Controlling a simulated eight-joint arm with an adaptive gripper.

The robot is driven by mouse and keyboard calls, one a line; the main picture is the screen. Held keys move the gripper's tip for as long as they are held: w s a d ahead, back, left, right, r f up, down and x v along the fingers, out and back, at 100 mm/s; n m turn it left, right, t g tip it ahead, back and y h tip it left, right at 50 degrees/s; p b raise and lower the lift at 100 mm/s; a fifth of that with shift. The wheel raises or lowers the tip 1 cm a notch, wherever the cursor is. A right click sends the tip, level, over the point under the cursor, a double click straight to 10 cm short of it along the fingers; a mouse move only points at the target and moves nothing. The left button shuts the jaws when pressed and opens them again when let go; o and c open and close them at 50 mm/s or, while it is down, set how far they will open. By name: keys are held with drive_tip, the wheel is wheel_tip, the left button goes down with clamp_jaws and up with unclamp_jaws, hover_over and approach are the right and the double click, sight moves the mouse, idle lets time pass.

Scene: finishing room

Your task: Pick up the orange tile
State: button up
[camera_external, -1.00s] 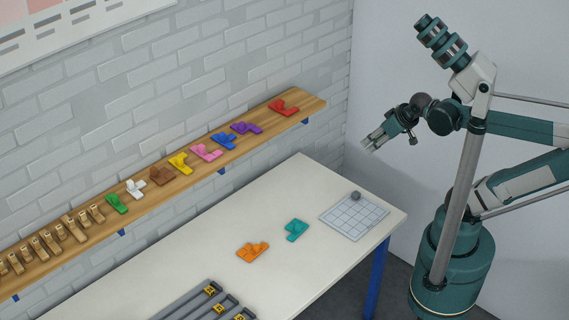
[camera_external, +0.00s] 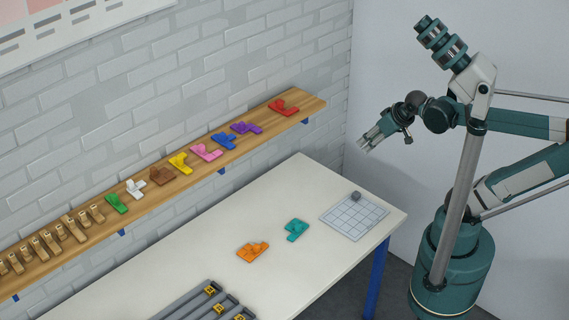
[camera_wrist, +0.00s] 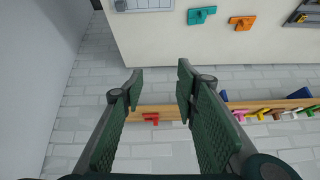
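The orange tile (camera_external: 253,252) lies flat on the white table (camera_external: 200,268), left of a teal tile (camera_external: 297,229). In the wrist view the orange tile (camera_wrist: 242,22) is near the top edge, right of the teal tile (camera_wrist: 201,15). My gripper (camera_external: 366,147) is raised in the air near the right wall, well away from the orange tile. In the wrist view my gripper's two green fingers (camera_wrist: 160,88) stand apart with nothing between their tips.
A gridded board (camera_external: 355,216) with a small grey knob lies at the table's right end. Grey numbered racks (camera_external: 207,305) stand at the front left. A wooden shelf (camera_external: 262,117) along the brick wall holds several coloured tiles. The table around the orange tile is clear.

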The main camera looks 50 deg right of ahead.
drive_tip(key=w+a+f+m+g+b, duration=0.25)
drive_tip(key=w+a+f+m, duration=0.2)
drive_tip(key=w+a, duration=0.4)
drive_tip(key=m+g+b, duration=0.4)
drive_tip(key=m+b, duration=0.3)
drive_tip(key=m, duration=0.5)
hover_over(257, 246)
drive_tip(key=f, duration=2.8)
drive_tip(key=shift+w+d+f, duration=0.1)
drive_tip(key=shift+d+f, duration=0.25)
drive_tip(key=shift+f, duration=0.05)
drive_tip(key=shift+a+f, duration=0.35)
drive_tip(key=shift+f, duration=0.1)
drive_tip(key=shift+f, duration=1.25)
drive_tip(key=shift+b, duration=0.3)
